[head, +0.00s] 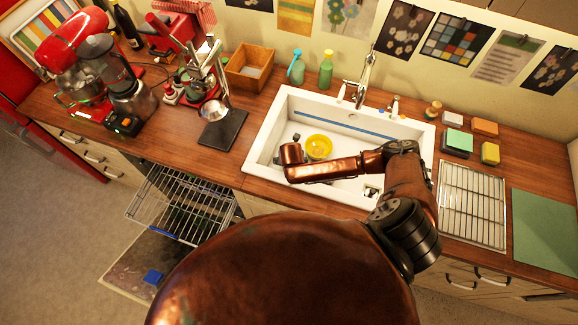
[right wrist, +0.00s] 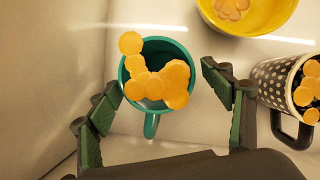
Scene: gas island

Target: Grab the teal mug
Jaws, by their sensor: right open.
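The teal mug (right wrist: 133,110) sits in the white sink, its round rim facing the right wrist camera. Its handle (right wrist: 151,126) points toward my gripper's palm. Orange round patches (right wrist: 155,80) cover part of its opening. My right gripper (right wrist: 162,82) is open, with one finger to the left of the mug and the other to the right; neither is clearly touching it. In the head view my right arm reaches into the sink (head: 268,131) and its end (head: 290,152) hides most of the gripper; I cannot make out the mug there. My left gripper is not in view.
A yellow bowl (right wrist: 246,28) and a black-and-white dotted mug (right wrist: 274,84) stand close by in the sink; the dotted mug is near my right finger. The sink wall (right wrist: 52,60) is at the left. The faucet (head: 360,82) stands behind the sink.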

